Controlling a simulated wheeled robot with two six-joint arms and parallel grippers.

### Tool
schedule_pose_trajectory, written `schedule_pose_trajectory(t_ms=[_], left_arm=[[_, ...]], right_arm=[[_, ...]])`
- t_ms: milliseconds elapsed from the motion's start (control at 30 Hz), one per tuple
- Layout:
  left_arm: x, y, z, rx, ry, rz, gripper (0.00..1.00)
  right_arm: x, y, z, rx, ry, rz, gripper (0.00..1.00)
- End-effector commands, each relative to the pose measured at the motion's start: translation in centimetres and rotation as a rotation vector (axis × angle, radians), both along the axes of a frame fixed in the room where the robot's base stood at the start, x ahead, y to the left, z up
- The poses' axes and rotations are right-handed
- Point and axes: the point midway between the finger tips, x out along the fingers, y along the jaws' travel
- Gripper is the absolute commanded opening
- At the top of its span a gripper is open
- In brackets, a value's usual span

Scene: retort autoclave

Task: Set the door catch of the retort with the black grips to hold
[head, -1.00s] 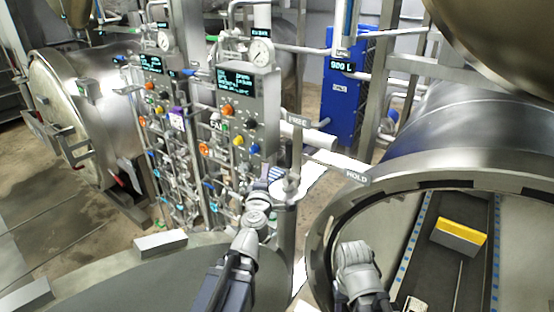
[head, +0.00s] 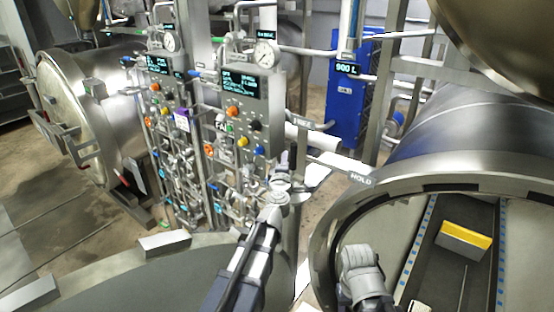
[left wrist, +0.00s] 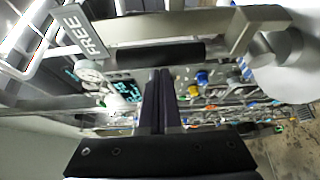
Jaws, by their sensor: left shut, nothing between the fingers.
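The door catch shows in the left wrist view as a metal lever with a black grip (left wrist: 155,53), joined to a round pivot at the right. It lies beside the FREE plate (left wrist: 84,32).
The open retort (head: 460,135) at the right holds a yellow-topped block (head: 466,240) on a dark track. A control panel (head: 250,105) with pipes and valves stands left of the catch. Another retort door (head: 68,118) is at far left. A blue unit (head: 345,105) stands behind.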

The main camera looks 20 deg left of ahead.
Motion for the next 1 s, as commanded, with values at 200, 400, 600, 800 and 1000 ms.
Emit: schedule_pose_trajectory(t_ms=[200, 400, 600, 800, 1000], left_arm=[[0.0, -0.2, 0.0, 0.0, 0.0, 0.0, 0.0], [0.0, -0.2, -0.1, 0.004, -0.001, 0.0, 0.0], [-0.2, -0.6, -0.2, 0.044, -0.013, 0.001, 0.0], [-0.3, -0.9, -0.1, 0.067, -0.022, 0.002, 0.0], [-0.4, -1.2, -0.1, 0.098, -0.033, 0.001, 0.0]], right_arm=[[0.0, 0.0, 0.0, 0.0, 0.0, 0.0, 0.5], [0.0, 0.0, -0.1, 0.0, 0.0, 0.0, 0.5], [0.0, 0.0, -0.6, 0.0, 0.0, 0.002, 0.5], [0.0, 0.0, -0.8, 0.0, 0.0, 0.003, 0.5], [0.0, 0.0, -1.2, 0.0, 0.0, 0.004, 0.5]])
